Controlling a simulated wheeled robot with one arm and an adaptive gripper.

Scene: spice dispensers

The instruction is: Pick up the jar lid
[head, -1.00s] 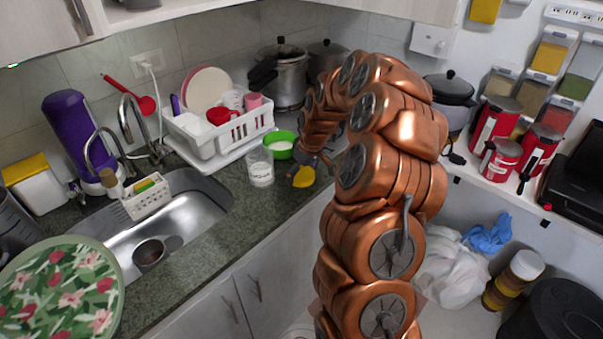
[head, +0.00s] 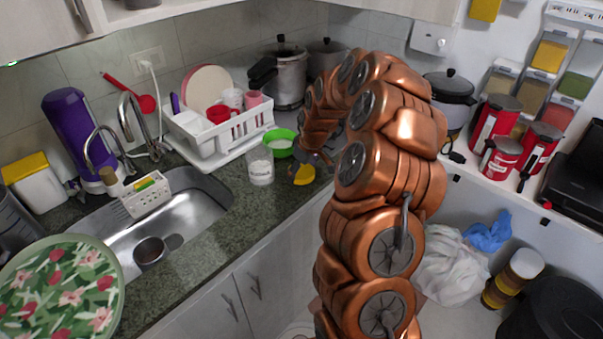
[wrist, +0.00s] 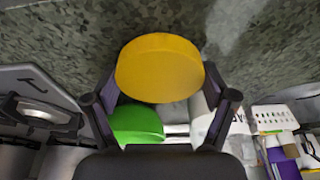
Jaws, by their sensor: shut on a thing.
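The jar lid is a round yellow disc (head: 304,175), seen in the head view over the counter near its front edge. In the wrist view the lid (wrist: 160,70) sits between the two dark fingers of my gripper (wrist: 161,84). My gripper (head: 308,163) is shut on the lid's sides. I cannot tell how far the lid is above the counter. An open clear jar with a label (head: 261,168) stands to the left of the lid, apart from it. My arm hides the counter to the right.
A green bowl (head: 278,147) stands just behind the lid, and shows below it in the wrist view (wrist: 138,122). A white dish rack (head: 235,135) is behind the jar. The sink (head: 190,215) lies to the left. The counter in front of the jar is clear.

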